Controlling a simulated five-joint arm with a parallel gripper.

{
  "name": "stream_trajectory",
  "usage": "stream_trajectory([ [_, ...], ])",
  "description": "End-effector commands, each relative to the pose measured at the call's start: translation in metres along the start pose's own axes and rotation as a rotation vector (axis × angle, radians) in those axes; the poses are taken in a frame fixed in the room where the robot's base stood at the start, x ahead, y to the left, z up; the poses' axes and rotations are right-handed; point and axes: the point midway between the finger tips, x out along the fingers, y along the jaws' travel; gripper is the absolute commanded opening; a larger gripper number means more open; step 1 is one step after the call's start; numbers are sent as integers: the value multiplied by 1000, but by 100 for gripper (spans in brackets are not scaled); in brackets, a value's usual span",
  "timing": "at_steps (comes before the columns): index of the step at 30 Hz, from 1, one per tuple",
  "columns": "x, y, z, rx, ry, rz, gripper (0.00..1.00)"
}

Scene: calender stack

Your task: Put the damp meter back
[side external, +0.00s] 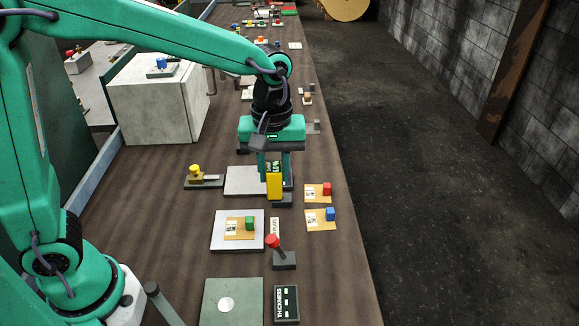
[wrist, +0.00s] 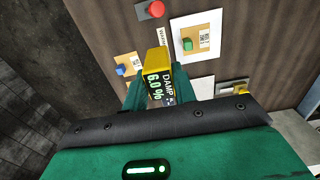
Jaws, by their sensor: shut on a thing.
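The damp meter (side external: 274,186) is a yellow handheld block with a dark display face. In the wrist view the damp meter (wrist: 157,61) shows "6.0 %" and "DAMP". My gripper (side external: 275,174) points down and is shut on the meter, with green fingers on either side of it; the gripper (wrist: 158,92) also shows in the wrist view. The meter is upright in the side view. A low dark block (side external: 284,200) shows at its lower end; I cannot tell whether the meter rests in it or hangs just above or in front of it.
A bare pale plate (side external: 243,181) lies left of the meter. Tan cards with a red knob (side external: 327,188) and a blue knob (side external: 331,214) lie right. A green-knobbed card lies on another plate (side external: 219,243). A red-topped lever (side external: 273,242) stands in front.

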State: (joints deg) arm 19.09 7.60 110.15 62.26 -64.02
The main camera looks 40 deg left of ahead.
Motion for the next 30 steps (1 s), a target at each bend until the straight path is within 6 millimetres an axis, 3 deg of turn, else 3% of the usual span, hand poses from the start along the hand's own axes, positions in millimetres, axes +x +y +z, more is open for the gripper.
stream_trajectory([
  [6,0,30,-48,-4,0,0,0],
  [15,7,58,-115,-4,0,0,0],
  [24,23,72,-182,-4,0,0,0],
  [30,31,74,-211,-2,1,1,0],
])
